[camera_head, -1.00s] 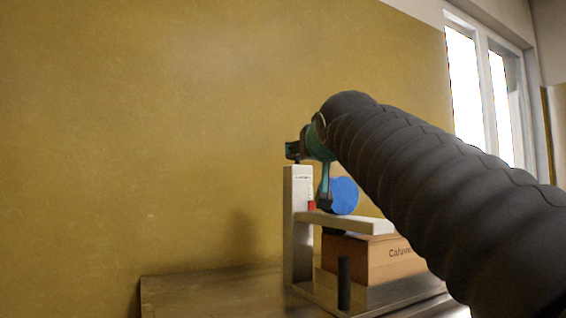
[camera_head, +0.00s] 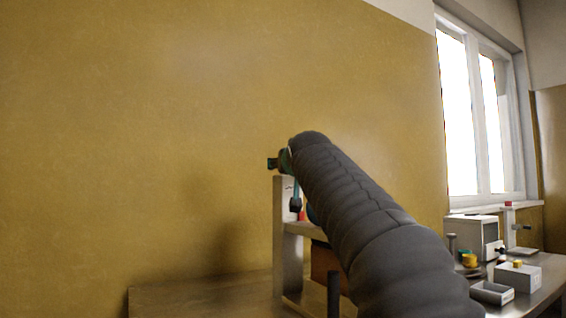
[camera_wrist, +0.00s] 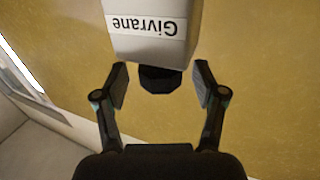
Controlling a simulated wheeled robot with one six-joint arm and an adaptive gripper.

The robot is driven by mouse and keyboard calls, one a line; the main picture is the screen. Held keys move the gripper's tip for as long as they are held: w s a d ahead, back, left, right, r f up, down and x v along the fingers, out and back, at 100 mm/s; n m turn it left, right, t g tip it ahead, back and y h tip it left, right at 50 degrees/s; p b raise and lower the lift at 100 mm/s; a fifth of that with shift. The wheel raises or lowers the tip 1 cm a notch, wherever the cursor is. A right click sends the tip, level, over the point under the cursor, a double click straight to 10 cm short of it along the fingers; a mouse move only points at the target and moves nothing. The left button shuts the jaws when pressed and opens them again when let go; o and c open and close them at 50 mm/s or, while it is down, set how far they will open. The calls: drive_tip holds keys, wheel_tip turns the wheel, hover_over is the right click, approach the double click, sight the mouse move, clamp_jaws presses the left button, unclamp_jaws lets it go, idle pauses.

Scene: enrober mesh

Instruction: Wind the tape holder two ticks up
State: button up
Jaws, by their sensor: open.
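The tape holder stand is a light grey post (camera_head: 287,240) with a pale horizontal arm (camera_head: 304,231) on its right side. The arm bears a blue roll (camera_head: 311,214), now almost hidden behind my arm. A red mark shows on the post's right side. In the wrist view the post top (camera_wrist: 150,30) carries the upside-down label "Givrane". A black knob (camera_wrist: 160,79) sticks out below it. My gripper (camera_wrist: 161,84) is open, with one finger on each side of the knob and a visible gap on both sides. In the head view my gripper is at the post's top.
A brown box (camera_head: 323,262) sits under the holder's arm, mostly hidden. A dark upright handle (camera_head: 333,293) stands in front. The wooden bench (camera_head: 200,299) is clear at left. At right are a white machine (camera_head: 474,235), a small box (camera_head: 518,277) and an open tray (camera_head: 492,293).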

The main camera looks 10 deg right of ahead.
drive_tip(key=shift+w, duration=0.5)
